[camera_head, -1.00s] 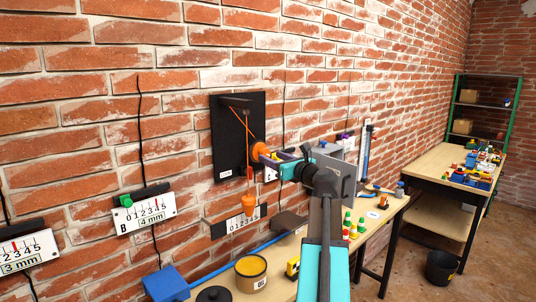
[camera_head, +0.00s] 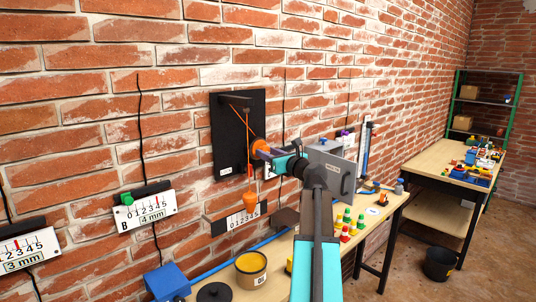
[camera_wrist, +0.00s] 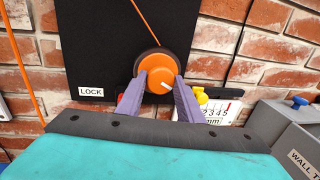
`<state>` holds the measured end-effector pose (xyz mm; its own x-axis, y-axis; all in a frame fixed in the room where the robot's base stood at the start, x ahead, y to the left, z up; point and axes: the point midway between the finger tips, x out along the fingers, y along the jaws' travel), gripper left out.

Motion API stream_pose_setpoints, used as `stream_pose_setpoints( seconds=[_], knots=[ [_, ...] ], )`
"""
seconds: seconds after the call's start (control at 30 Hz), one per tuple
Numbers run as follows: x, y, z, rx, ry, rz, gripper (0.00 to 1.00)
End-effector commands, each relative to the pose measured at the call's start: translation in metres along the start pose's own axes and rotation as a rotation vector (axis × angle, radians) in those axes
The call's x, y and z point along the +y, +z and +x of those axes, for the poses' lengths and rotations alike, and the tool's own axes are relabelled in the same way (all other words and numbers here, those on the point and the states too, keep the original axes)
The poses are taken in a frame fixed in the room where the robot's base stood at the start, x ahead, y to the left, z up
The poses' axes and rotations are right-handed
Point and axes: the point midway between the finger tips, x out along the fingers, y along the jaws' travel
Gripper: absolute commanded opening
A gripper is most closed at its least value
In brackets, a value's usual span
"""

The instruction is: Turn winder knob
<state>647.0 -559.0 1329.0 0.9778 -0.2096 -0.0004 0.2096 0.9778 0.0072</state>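The orange winder knob (camera_wrist: 158,77), with a white mark on its face, sits on the black wall board (camera_wrist: 88,30). The knob also shows at the board's right side in the head view (camera_head: 257,146). My gripper (camera_wrist: 161,82) has its two purple fingers on either side of the knob, their tips against its edges; it appears shut on it. An orange cord (camera_wrist: 145,20) runs up from the knob. In the head view, an orange weight (camera_head: 250,199) hangs below the board, in front of a white scale (camera_head: 243,218).
A white LOCK label (camera_wrist: 91,91) is on the board's lower left. A grey box (camera_head: 331,172) stands right of my gripper. The bench (camera_head: 282,268) below holds a yellow-topped tub (camera_head: 251,265), a blue box (camera_head: 166,282) and several small coloured pieces.

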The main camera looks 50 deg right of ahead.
Motion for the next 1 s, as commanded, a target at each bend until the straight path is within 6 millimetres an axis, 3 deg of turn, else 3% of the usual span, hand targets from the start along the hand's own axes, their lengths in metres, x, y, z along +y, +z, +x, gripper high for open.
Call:
stream_pose_setpoints(
  seconds=[1.0],
  knots=[
    [-0.0016, -0.0002, -0.0003, -0.008, -0.004, -0.043, 0.11]
  ],
)
